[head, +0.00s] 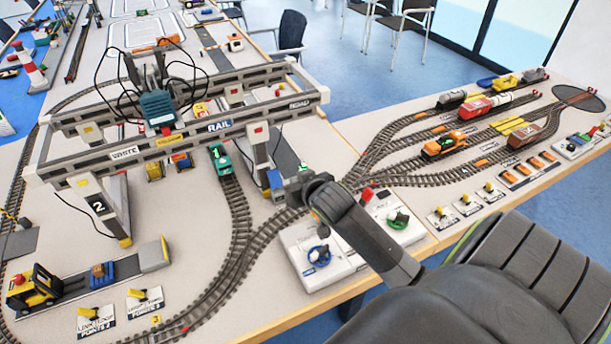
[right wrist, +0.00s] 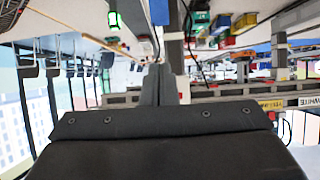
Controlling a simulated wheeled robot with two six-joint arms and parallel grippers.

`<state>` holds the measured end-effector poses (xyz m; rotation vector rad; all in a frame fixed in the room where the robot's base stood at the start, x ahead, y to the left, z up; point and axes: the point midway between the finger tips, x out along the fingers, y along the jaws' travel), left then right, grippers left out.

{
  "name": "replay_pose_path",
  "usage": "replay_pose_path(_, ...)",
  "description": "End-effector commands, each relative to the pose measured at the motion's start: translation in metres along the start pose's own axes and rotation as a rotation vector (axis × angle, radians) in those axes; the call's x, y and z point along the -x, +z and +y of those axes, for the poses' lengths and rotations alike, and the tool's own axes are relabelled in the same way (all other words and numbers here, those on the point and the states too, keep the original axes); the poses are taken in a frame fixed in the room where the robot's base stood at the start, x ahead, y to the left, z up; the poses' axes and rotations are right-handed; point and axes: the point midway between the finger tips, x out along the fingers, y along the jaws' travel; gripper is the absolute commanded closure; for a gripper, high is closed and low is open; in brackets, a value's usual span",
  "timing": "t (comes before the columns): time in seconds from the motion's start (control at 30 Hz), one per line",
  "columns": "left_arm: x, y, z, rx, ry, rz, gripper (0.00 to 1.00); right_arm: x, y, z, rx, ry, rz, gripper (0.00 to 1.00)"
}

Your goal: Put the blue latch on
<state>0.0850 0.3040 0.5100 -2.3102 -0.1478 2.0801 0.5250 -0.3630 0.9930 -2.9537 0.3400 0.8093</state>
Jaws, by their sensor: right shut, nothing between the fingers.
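A white control box (head: 345,262) stands at the table's front edge, with a blue lever-like part (head: 319,256) on its top. A blue block (head: 275,179) shows by the foot of the crane's near right leg, at my right gripper's tips. I cannot tell which blue part is the latch. My right gripper (head: 284,188) is shut and empty, above the track behind the control box, left of its red lever (head: 367,194). Its dark fingers also show together in the right wrist view (right wrist: 160,84). Its wrist hides part of the table. My left gripper is not in view.
A grey gantry crane (head: 185,137) marked RAIL spans the tracks left of my right gripper. A green knob (head: 398,218) is on the right of the control box. Several toy wagons, such as an orange one (head: 445,145), stand on tracks at right.

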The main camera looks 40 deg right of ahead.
Motion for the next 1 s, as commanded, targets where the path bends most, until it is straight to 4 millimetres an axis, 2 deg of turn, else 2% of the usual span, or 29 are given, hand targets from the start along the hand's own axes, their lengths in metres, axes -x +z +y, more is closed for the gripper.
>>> replay_pose_path(0.2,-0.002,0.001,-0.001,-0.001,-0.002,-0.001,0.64,0.034,-0.005,0.000,0.000,-0.001,0.002,1.00)
replay_pose_path(0.4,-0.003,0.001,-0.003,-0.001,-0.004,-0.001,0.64,0.052,-0.007,0.000,0.000,-0.001,0.001,1.00)
replay_pose_path(0.87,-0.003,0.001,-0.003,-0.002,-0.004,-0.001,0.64,0.057,-0.008,0.000,0.001,0.000,0.000,1.00)
replay_pose_path(1.0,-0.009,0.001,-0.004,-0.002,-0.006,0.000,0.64,0.055,-0.003,0.004,0.049,-0.008,0.012,1.00)
